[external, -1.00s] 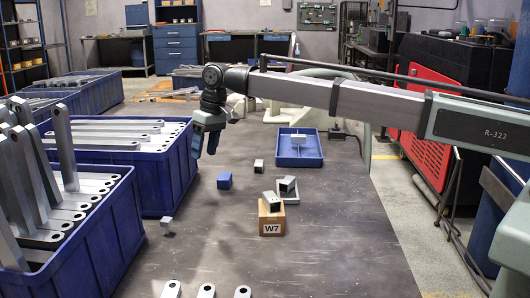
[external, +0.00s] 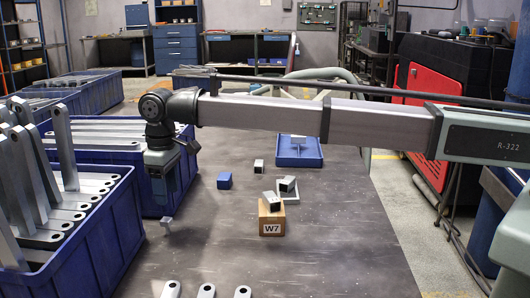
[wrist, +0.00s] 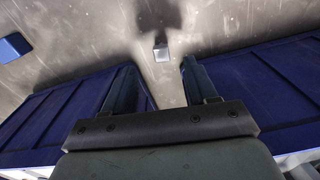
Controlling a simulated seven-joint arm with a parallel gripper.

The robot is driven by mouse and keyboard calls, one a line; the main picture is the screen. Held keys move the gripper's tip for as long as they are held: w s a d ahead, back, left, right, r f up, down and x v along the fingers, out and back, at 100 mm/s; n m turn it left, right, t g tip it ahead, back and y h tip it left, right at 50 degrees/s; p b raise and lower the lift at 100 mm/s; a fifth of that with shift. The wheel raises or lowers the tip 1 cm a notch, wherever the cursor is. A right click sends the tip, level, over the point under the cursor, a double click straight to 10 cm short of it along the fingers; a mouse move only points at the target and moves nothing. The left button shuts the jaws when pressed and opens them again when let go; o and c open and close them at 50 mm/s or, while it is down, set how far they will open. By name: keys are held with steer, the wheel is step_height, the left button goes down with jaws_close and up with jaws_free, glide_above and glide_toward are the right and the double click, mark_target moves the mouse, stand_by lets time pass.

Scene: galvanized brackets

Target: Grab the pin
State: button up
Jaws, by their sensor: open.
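A small light-grey piece (external: 167,222), which I take for the pin, stands on the dark table beside the near blue crate. Its small size hides its exact shape. In the wrist view the piece (wrist: 161,54) shows as a pale square end between and just beyond my fingertips. My gripper (external: 163,208) points down close above it, beside the crates. In the wrist view my gripper (wrist: 159,66) has its two fingers spread apart with nothing between them.
Blue crates with grey brackets (external: 112,235) (external: 180,195) flank my gripper closely. A blue cube (external: 224,181), a small black-and-white block (external: 259,166), a wooden W7 block (external: 272,218) with metal pieces and a blue tray (external: 299,163) lie to the right.

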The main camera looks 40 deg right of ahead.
mark_target(168, 219)
step_height(168, 219, down, 5)
steer(key=shift+r, duration=0.2)
steer(key=shift+w+a+f, duration=0.15)
steer(key=shift+f, duration=1.2)
steer(key=shift+w+a+f, duration=0.1)
steer(key=shift+w+f, duration=0.05)
steer(key=shift+f, duration=1.15)
steer(key=shift+c, duration=0.2)
jaws_close()
